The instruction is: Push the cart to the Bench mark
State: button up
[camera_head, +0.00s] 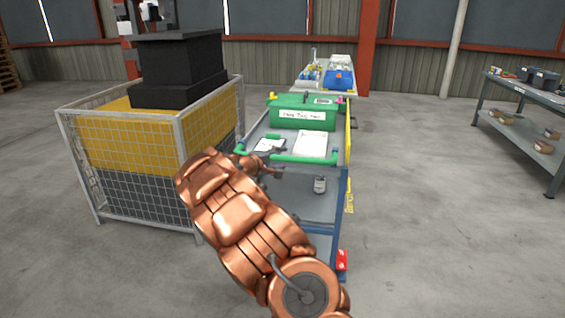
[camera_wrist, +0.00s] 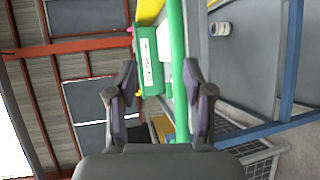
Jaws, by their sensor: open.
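The cart (camera_head: 333,215) is a blue-framed trolley with grey shelves, standing in the middle of the head view. Its green push handle (camera_head: 305,159) crosses its near end. My gripper (camera_head: 270,165) is at the left part of this handle. In the wrist view my gripper (camera_wrist: 160,85) is open, and the green handle (camera_wrist: 180,100) runs between its fingers, closer to the right one. I cannot tell whether either finger touches it. A green box (camera_head: 300,113) with a white label and some papers lie on the cart's top. No mark reading Bench is legible.
A mesh cage (camera_head: 180,150) with yellow panels and a black machine stands close to the cart's left. A table (camera_head: 325,90) with a blue bin is behind the cart. A workbench (camera_head: 530,93) stands at the right. Floor between cart and workbench is clear.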

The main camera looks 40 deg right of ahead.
aim_at(281, 159)
jog(key=w+f, duration=0.1)
jog(key=w+f+n+t, duration=0.1)
jog(key=w, duration=0.1)
jog(key=w+d+f+t, duration=0.1)
jog(key=w+f, duration=0.1)
jog(key=shift+w+f+n, duration=0.1)
jog(key=shift+w+n, duration=0.05)
jog(key=shift+n, duration=0.15)
jog(key=shift+p+x, duration=0.75)
jog(key=shift+x, duration=3)
jog(key=shift+c, duration=0.3)
grip_shut()
